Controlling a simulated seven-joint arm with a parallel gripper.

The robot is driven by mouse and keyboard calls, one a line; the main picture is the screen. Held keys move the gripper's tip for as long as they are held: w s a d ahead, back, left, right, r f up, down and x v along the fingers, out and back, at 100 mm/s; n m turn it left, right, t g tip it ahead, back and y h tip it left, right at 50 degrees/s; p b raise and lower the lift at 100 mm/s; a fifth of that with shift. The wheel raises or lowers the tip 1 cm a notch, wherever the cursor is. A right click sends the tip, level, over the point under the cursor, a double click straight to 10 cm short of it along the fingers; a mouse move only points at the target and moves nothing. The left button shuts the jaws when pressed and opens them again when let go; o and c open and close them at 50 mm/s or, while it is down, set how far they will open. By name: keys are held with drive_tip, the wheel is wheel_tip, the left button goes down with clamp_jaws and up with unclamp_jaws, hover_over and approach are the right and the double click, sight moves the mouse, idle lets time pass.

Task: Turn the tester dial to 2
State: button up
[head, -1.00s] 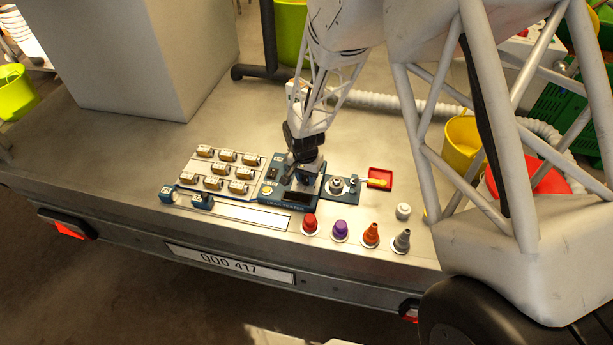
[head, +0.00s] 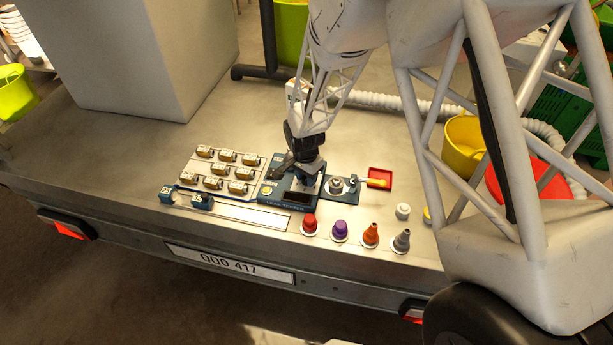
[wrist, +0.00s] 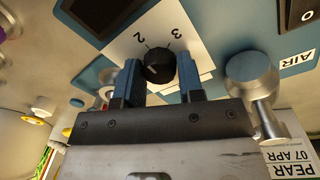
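The tester dial (wrist: 158,65) is a round black knob in the wrist view, on a white label with a 2 up and left of it and a 3 up and right. A small light mark shows on the knob, but I cannot tell which number it points to. My gripper (wrist: 161,80) has its two blue fingers on either side of the knob, very near it; whether they touch it is unclear. In the head view, my gripper (head: 312,172) is down over the blue tester (head: 273,196) and hides the dial.
A silver knob (wrist: 252,76) stands close to the right finger in the wrist view. In the head view, a rack of small blocks (head: 217,171) lies left of the tester, a red tray (head: 380,178) lies right, and several coloured connectors (head: 340,230) stand in front.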

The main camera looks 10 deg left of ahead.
drive_tip(key=o, duration=0.4)
drive_tip(key=shift+c, duration=0.2)
drive_tip(key=shift+r, duration=0.1)
drive_tip(key=shift+w+a+r, duration=0.1)
drive_tip(key=shift+a+r, duration=0.05)
drive_tip(key=shift+r, duration=3.65)
